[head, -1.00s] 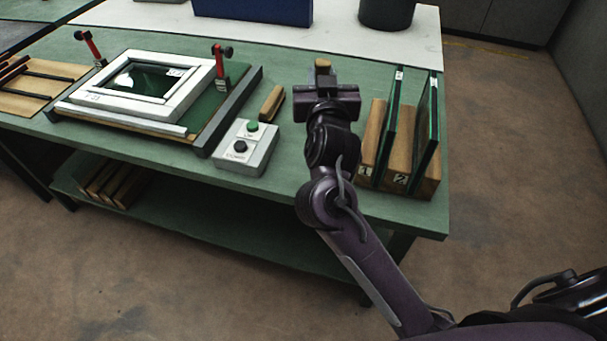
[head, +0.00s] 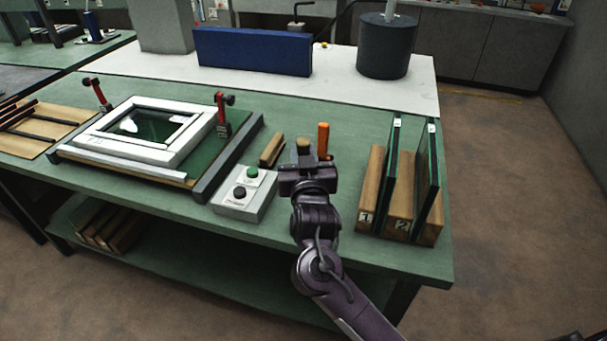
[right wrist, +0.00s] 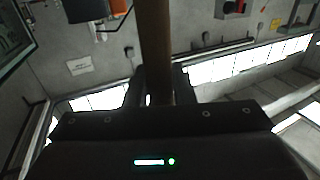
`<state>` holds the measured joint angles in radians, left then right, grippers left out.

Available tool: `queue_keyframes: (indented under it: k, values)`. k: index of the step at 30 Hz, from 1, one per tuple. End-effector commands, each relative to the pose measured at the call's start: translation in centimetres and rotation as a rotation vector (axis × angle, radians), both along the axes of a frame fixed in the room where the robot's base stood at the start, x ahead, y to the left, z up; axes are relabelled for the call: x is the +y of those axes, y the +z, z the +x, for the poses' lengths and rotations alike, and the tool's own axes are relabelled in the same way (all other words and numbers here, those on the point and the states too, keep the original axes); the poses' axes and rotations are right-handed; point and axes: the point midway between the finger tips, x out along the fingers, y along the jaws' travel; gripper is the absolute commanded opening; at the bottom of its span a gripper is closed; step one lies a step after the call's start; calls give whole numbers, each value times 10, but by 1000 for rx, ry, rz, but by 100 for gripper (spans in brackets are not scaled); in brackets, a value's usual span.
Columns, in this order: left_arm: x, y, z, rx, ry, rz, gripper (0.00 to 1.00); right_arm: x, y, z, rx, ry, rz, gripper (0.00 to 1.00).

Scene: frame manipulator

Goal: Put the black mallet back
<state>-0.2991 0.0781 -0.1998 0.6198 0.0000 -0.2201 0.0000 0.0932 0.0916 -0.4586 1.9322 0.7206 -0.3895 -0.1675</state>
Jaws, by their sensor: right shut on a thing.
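My right gripper (head: 305,168) is over the green table, between the grey button box and the slotted wooden rack. It is shut on a wooden handle, whose tan and dark end (head: 302,148) shows just above the fingers. In the right wrist view the gripper (right wrist: 155,88) clasps the handle (right wrist: 154,45), which runs up out of the picture. I take it to be the mallet's handle; I cannot make out a black mallet head.
An orange-handled item (head: 323,140) shows just behind the gripper. A wooden block (head: 272,150) lies by the button box (head: 245,195). The wooden rack (head: 369,190) holds upright glass panes at right. A white frame (head: 108,142) sits in a press at left.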

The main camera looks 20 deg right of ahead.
Motion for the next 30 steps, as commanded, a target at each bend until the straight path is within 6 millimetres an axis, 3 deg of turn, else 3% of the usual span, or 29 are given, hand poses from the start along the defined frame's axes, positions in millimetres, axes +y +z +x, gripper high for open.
queue_keyframes:
  k: [14, 26, 27, 30]
  values:
    - [0, 4, -1, 0, -1, -1, 36, -1, -53, 0, -2, -1, 0, 0]
    - [0, 3, -1, 1, -1, 0, 36, 0, -59, 0, -4, -1, 1, 0]
    - [1, 2, -1, 1, -1, 0, 36, 0, -62, 0, -1, -1, 1, 24]
    - [1, 3, -1, 1, -1, 1, 36, 0, -61, 0, -1, -1, 1, 37]
